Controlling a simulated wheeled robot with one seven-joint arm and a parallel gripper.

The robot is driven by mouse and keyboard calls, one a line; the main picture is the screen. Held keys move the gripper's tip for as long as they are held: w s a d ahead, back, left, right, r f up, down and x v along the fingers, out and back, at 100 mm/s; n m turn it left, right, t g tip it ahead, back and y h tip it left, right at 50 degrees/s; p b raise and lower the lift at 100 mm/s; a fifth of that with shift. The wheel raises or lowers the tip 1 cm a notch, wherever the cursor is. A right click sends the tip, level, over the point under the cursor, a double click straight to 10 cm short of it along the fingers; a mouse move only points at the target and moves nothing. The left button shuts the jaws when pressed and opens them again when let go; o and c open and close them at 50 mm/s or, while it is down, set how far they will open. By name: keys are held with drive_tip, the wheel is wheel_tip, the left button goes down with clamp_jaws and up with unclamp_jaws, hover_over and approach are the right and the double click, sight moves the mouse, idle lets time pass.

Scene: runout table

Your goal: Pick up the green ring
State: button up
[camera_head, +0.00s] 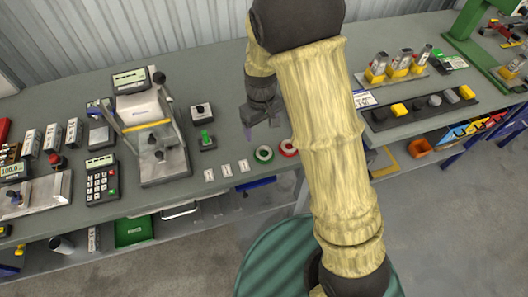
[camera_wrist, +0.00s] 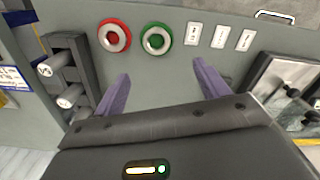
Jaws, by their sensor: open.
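The green ring (camera_head: 264,154) lies flat on the grey table near its front edge in the head view, left of my arm. It is a green band with a pale inner part, and it also shows in the wrist view (camera_wrist: 156,39). A similar red ring (camera_wrist: 114,36) lies beside it, partly hidden by my arm in the head view. My gripper (camera_wrist: 161,82) is open and empty, with its two purple fingers spread. In the wrist view the green ring appears beyond the fingertips, between their lines and apart from them. In the head view the gripper is above the table, behind the ring.
Three white labels (camera_head: 226,170) lie just left of the green ring. A dark tray (camera_head: 418,108) with yellow and black pieces lies to the right of my arm.

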drive_tip(key=p, duration=0.1)
hover_over(264, 154)
drive_tip(key=f, duration=0.6)
drive_tip(key=shift+s+a+f, duration=0.1)
drive_tip(key=shift+a+f, duration=0.1)
drive_tip(key=shift+f, duration=0.45)
drive_tip(key=shift+w+d, duration=0.15)
drive_tip(key=shift+w, duration=0.05)
drive_tip(key=shift+s+p, duration=0.15)
drive_tip(key=shift+p, duration=0.15)
drive_tip(key=shift+f, duration=0.35)
drive_tip(key=shift+s+f+p, duration=0.1)
drive_tip(key=shift+f+p, duration=0.95)
drive_tip(key=shift+f, duration=1.2)
drive_tip(key=shift+d, duration=0.1)
drive_tip(key=shift+c, duration=0.4)
